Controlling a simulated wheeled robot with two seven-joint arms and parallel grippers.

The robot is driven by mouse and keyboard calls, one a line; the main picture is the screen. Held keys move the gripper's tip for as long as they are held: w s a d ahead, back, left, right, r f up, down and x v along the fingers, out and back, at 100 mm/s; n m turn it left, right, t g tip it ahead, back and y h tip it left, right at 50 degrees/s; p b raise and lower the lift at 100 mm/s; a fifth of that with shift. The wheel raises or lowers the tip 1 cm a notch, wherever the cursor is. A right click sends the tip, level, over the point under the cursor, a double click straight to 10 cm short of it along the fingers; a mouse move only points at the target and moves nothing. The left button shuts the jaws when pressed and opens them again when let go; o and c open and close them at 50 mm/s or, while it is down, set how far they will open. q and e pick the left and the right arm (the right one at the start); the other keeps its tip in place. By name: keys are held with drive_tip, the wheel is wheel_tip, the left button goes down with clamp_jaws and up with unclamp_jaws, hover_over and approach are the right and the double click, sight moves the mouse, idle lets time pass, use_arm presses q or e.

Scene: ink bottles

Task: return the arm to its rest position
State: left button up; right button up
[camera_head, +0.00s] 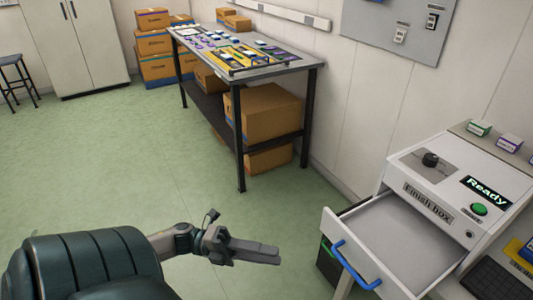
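My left arm comes in from the lower left, and its grey gripper (256,250) hangs over the green floor in the lower middle, pointing right. I see no object at its fingers, and their gap cannot be made out from this angle. It is left of the white Finish box machine (463,190) and apart from the drawer. The machine's drawer (395,235) is pulled out, looks empty inside, and has a blue handle (355,266). My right gripper is not in view.
A work table (300,64) with small items and a yellow-marked mat stands against the back wall, with cardboard boxes (268,108) below. Small boxes (479,128) sit on the machine's back ledge. A stool (18,82) and cabinet (88,45) stand far left. Open floor lies between.

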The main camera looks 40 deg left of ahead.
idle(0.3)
